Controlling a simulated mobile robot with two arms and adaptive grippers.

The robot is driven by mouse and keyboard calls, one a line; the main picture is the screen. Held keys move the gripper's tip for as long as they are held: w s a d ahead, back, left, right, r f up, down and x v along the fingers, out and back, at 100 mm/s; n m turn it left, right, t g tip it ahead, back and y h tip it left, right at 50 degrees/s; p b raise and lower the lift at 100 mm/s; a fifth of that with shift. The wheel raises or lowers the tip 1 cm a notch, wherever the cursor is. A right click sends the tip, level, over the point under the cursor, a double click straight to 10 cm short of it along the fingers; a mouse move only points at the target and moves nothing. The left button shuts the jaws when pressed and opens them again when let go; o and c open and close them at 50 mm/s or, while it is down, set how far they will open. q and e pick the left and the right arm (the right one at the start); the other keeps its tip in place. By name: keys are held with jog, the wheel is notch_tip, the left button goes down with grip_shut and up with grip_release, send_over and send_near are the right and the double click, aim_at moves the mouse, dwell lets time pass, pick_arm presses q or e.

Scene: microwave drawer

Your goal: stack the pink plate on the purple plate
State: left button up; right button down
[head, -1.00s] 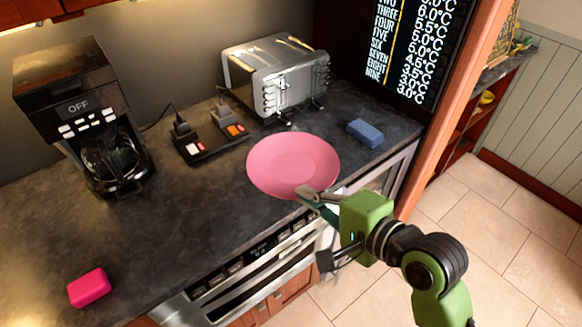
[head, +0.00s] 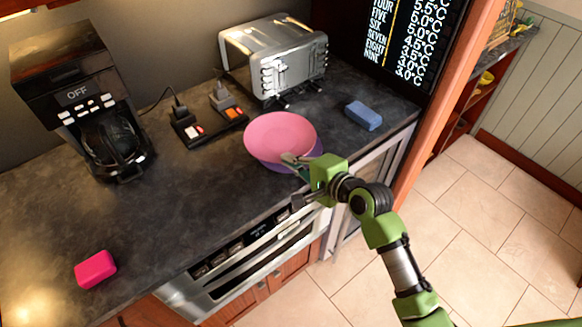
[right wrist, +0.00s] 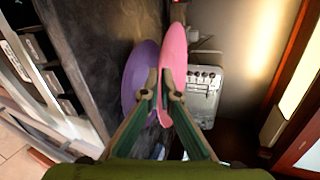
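The pink plate (head: 278,135) is held over the counter by my right gripper (head: 292,160), whose fingertips are on its near right rim. In the right wrist view the rim of the pink plate (right wrist: 173,55) passes between the two fingers (right wrist: 161,92). The purple plate (head: 312,160) lies on the counter under the pink one, mostly hidden, with an edge showing at the lower right. The purple plate (right wrist: 138,72) also shows in the right wrist view, close beside the pink one; contact between them is unclear. My left gripper is not in view.
A silver toaster (head: 272,62) stands behind the plates and a blue sponge-like block (head: 364,115) lies to their right. A black switch panel (head: 209,128) and a coffee maker (head: 85,100) are to the left. A pink block (head: 96,269) lies front left. The counter's left middle is clear.

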notch_tip(320, 180, down, 3)
jog(key=shift+r+p, duration=0.1)
jog(key=shift+p, duration=0.2)
jog(key=shift+f, duration=0.6)
jog(key=c, duration=2.3)
grip_release()
jog(key=shift+s, duration=0.1)
